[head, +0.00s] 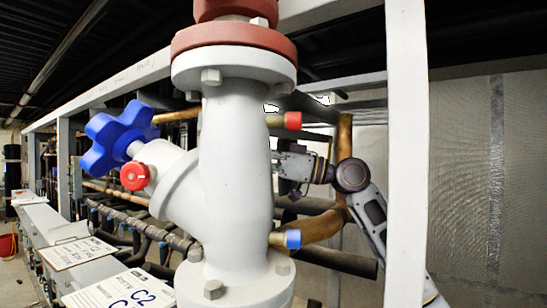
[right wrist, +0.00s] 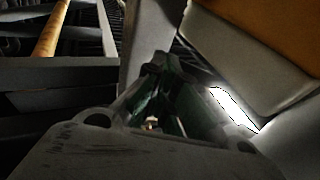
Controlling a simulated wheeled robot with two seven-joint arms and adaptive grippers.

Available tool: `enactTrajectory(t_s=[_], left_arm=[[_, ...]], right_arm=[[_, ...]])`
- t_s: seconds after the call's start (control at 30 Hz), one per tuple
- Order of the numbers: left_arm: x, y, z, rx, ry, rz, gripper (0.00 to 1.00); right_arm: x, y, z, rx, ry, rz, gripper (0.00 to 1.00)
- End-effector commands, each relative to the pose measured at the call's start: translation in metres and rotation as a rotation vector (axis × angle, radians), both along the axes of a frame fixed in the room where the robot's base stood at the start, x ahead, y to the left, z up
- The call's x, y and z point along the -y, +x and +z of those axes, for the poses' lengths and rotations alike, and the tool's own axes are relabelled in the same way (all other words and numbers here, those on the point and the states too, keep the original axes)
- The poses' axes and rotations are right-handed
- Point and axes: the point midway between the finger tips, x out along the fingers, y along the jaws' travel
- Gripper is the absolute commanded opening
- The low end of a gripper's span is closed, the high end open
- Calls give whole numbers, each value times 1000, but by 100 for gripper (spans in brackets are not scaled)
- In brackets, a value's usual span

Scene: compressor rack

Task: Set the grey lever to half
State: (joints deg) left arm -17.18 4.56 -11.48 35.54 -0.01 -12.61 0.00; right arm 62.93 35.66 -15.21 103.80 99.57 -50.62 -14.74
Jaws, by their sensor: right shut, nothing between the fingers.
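I cannot make out a grey lever for certain in either view. In the head view my right arm comes in from the right behind a white upright, and my right gripper (right wrist: 160,66) is largely hidden behind the grey valve body (head: 236,150). In the right wrist view its two dark fingers come together at the tips, shut with nothing between them. A pale grey surface stands close beyond the fingertips; I cannot tell whether they touch it. My left gripper is not in view.
The valve has a blue handwheel (head: 121,133) and a red cap (head: 134,176). A white upright (head: 407,150) stands in front of my right arm. Copper pipes (head: 322,226) run behind the valve. In the wrist view an orange-brown surface (right wrist: 265,30) is close at upper right.

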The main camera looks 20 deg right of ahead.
Motion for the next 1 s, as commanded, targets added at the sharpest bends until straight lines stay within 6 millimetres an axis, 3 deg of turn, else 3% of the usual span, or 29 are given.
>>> enactTrajectory(t_s=[0.57,1.0], left_arm=[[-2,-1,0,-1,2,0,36],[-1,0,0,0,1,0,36]], right_arm=[[5,-2,-2,-1,0,0,0],[45,-21,-11,-1,0,-1,0]])
